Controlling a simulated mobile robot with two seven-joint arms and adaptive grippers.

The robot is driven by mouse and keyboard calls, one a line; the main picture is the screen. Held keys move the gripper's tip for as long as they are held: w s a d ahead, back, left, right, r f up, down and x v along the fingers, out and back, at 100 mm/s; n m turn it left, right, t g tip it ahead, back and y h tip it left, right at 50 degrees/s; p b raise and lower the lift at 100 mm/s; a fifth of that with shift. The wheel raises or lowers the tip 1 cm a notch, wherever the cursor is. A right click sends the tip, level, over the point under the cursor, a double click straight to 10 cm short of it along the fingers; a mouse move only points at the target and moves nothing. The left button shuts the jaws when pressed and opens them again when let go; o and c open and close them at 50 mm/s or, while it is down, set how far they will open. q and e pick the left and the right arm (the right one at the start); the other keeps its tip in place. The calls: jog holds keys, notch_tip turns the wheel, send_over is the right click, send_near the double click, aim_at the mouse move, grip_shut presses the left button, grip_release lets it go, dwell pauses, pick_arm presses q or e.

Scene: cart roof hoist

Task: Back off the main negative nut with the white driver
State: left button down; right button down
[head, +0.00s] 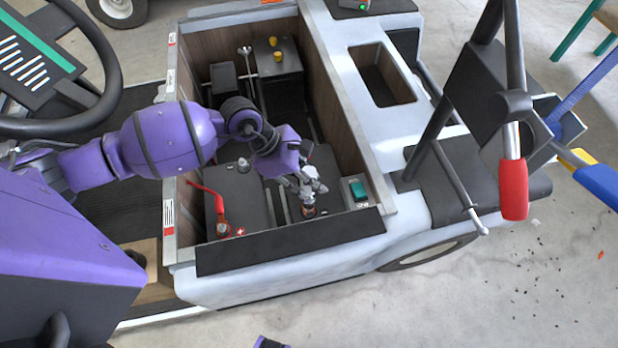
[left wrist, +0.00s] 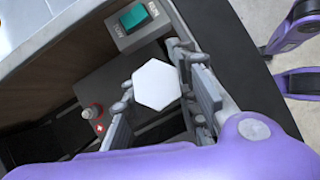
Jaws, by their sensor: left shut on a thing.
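My left gripper (head: 306,184) reaches down into the open cart bay, over the front right black battery (head: 330,203). It is shut on the white driver (left wrist: 156,86), whose six-sided white end shows between the fingers in the left wrist view. A dark and copper-coloured piece (head: 308,211) shows just below the fingers, at the battery top. The main negative nut cannot be made out; the gripper and driver cover that spot. I cannot tell whether the driver is seated on it.
A red cable (head: 206,196) runs to a terminal (head: 222,229) beside a red plus mark on the left battery. A green rocker switch (head: 357,190) sits right of the gripper. The bay's front wall (head: 290,241) and wooden side walls stand close around. Yellow caps (head: 278,56) are at the back.

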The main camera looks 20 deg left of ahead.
jog(key=shift+s+f, duration=0.1)
jog(key=shift+s, duration=0.15)
pick_arm(q)
jog(key=shift+f, duration=0.15)
pick_arm(e)
jog(key=shift+f, duration=0.1)
